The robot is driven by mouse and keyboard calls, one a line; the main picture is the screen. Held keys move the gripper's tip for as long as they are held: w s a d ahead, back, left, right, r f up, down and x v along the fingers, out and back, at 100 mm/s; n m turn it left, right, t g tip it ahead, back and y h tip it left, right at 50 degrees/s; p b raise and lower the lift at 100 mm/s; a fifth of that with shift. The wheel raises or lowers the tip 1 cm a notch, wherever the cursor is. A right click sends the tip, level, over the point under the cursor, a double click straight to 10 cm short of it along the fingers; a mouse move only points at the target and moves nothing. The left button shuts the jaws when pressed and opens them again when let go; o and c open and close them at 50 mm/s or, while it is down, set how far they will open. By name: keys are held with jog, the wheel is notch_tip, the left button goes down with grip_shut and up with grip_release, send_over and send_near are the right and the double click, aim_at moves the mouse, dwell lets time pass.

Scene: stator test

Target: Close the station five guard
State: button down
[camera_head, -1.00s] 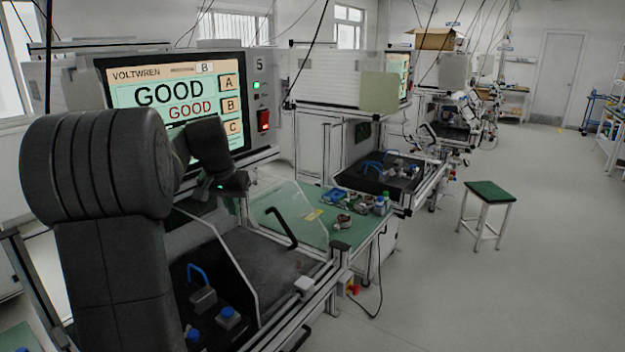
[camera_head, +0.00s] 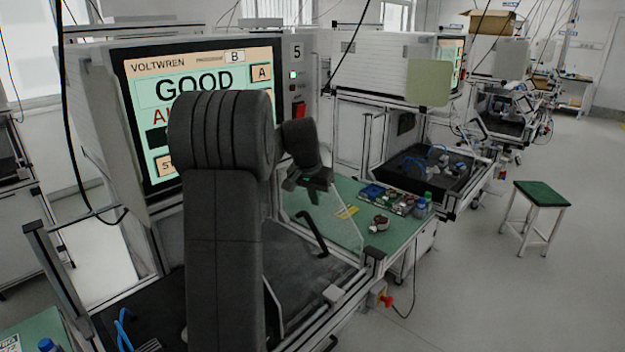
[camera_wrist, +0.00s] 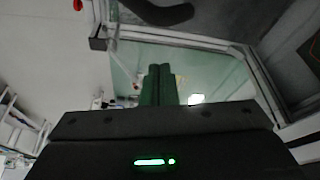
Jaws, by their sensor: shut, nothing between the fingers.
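Station five, marked by a "5" on its panel (camera_head: 297,52), stands in front of me. Its guard is a clear panel (camera_head: 290,268) with a bent black handle (camera_head: 312,233). I cannot tell the guard's exact angle because my arm covers much of it. My gripper (camera_head: 318,183) is above and beside the handle, apart from it. In the wrist view, its green fingers (camera_wrist: 158,85) are together and hold nothing. The dark handle (camera_wrist: 155,12) shows at the top of that view, beyond the fingertips.
The station screen (camera_head: 200,84) reads "GOOD", with red text below partly hidden by my arm. A green bench top (camera_head: 350,200) with small parts lies beyond the guard. A red knob (camera_head: 387,301) sticks out at the front. A stool (camera_head: 541,195) stands on open floor at right.

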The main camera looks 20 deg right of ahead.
aim_at(308, 227)
jog(key=s+a, duration=0.2)
jog(key=shift+a+r+p, duration=0.1)
jog(key=shift+a+p, duration=0.2)
jog(key=shift+p, duration=0.1)
jog(key=shift+s+a+f, duration=0.2)
jog(key=shift+a, duration=0.05)
